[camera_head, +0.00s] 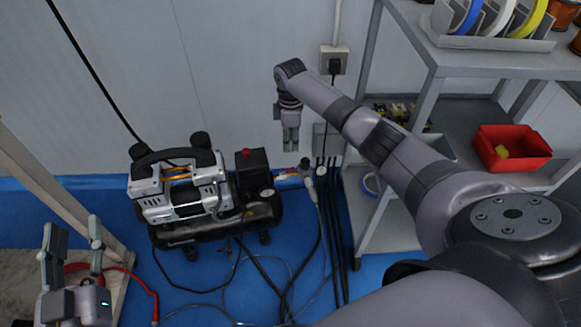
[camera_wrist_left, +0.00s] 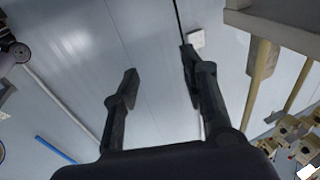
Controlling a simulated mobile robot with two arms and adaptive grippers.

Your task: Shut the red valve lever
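A black and silver compressor (camera_head: 182,192) stands on the blue floor in the head view. At its right end is a small valve fitting with a reddish part (camera_head: 283,177), too small to tell the lever's position. My right gripper (camera_head: 291,150) points down just above and behind this fitting in the picture, apart from it, its fingers together and empty. My left gripper (camera_head: 74,225) is at the lower left, well away from the fitting, fingers spread and empty. In the left wrist view its open fingers (camera_wrist_left: 158,62) have nothing between them.
A grey shelf unit (camera_head: 432,100) with a red bin (camera_head: 512,147) and cable spools stands at the right. A wall socket (camera_head: 334,60) is behind my right arm. Hoses and cables (camera_head: 330,230) lie across the floor; a wooden frame (camera_head: 50,190) stands at the left.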

